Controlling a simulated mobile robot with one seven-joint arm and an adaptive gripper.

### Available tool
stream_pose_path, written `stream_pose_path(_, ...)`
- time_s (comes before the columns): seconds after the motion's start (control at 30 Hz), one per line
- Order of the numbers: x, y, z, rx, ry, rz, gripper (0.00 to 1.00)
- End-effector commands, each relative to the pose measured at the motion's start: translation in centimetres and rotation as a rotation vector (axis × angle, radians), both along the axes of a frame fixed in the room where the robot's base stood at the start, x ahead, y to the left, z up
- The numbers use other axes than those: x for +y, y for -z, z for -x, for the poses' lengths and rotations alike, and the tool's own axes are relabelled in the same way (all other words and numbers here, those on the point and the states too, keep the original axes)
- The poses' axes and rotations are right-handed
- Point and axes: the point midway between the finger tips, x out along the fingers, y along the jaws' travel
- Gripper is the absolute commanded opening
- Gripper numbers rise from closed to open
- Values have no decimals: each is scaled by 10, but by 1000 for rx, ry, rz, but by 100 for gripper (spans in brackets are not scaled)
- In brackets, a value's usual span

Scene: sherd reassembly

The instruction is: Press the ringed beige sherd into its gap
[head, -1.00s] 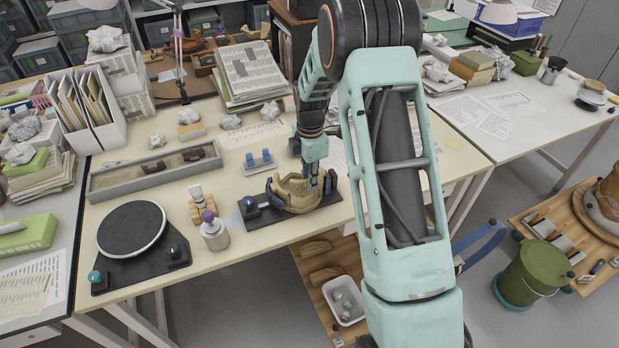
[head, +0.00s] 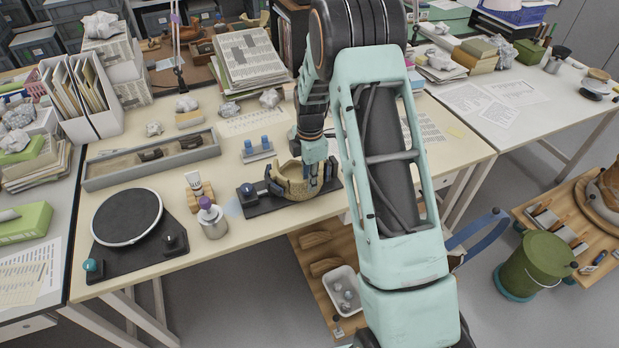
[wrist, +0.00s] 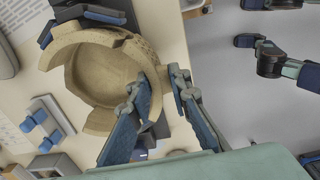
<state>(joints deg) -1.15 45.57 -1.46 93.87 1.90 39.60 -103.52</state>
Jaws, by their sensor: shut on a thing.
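The beige vessel (head: 290,184) stands on a dark stand (head: 262,204) near the table's front edge. In the wrist view I look into the open vessel (wrist: 98,75), with an uneven, broken rim. My gripper (head: 318,178) is at the vessel's right side. In the wrist view my gripper (wrist: 162,88) is shut with one finger inside the wall and one outside, on a beige sherd (wrist: 154,88). The sherd is at the vessel's wall, mostly covered by the fingers. I cannot tell whether it is fully seated or see a ring mark on it.
A turntable (head: 126,217) and a purple-capped bottle (head: 212,219) stand to the left. A small rack with blue pieces (head: 257,150) is behind the vessel, and a long grey tray (head: 120,168) lies further left. A white bin (head: 344,290) is below the table's front edge.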

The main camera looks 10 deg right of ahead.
Motion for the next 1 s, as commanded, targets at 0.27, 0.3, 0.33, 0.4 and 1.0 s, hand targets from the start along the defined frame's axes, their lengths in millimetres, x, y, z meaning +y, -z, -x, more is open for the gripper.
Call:
stream_pose_path(0.27, 2, 6, -6, -1, 0, -1, 0)
stream_pose_path(0.3, 2, 6, -6, -1, 0, -1, 0)
stream_pose_path(0.33, 2, 6, -6, -1, 0, -1, 0)
stream_pose_path(0.4, 2, 6, -6, -1, 0, -1, 0)
stream_pose_path(1.0, 2, 8, -11, -18, -3, -5, 0)
